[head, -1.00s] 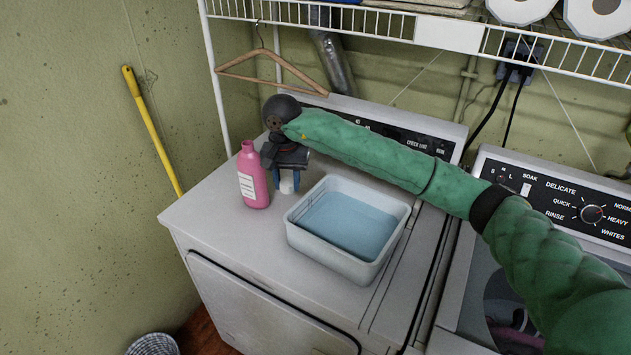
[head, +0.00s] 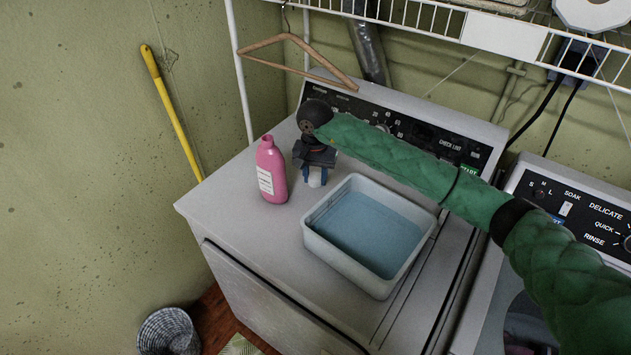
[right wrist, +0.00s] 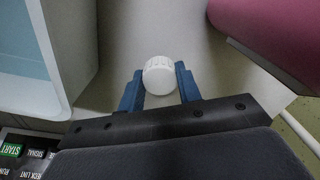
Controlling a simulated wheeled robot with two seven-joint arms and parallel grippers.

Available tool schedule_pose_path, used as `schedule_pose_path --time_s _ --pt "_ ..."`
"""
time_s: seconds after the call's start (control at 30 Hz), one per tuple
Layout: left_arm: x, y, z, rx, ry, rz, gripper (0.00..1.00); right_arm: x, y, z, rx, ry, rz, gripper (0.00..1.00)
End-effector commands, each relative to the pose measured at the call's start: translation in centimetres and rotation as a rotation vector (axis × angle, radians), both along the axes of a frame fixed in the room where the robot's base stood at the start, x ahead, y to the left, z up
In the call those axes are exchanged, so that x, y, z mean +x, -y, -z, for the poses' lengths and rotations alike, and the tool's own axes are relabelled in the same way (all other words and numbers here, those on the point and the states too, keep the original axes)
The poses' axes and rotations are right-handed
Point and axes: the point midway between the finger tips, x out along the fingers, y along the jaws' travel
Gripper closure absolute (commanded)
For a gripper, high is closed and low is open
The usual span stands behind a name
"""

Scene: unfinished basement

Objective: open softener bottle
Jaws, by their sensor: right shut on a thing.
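The pink softener bottle (head: 271,172) with a white label stands upright on the left machine's top. Its neck shows pink, with no cap on it. My right gripper (head: 314,181) points down just right of the bottle, apart from it. Its blue fingers are shut on a white ribbed cap (right wrist: 159,77), low over the machine top. I cannot tell whether the cap touches the surface. In the right wrist view the bottle's pink side (right wrist: 275,38) shows at upper right. My left gripper is not in view.
A white tub (head: 372,271) with a blue inside stands right of the gripper on the machine top (head: 235,208). A wooden hanger (head: 300,57) hangs behind, under a wire shelf (head: 400,14). A woven basket (head: 168,330) stands on the floor. The machine's front left top is clear.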

Motion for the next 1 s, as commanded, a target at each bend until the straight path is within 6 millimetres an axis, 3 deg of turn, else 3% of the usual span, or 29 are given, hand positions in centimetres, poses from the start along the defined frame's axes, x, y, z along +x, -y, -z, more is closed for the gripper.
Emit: schedule_pose_path --time_s 0.4,0.97,1.0 --pt "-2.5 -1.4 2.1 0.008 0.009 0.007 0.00 -0.1 0.0 3.3 0.000 -0.001 -0.001 0.93" --pt "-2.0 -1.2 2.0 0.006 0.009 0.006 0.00 0.0 0.0 3.8 0.000 0.000 -0.001 0.93" --pt "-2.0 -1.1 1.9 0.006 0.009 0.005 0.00 0.0 0.0 3.8 0.000 0.000 -0.001 0.64"
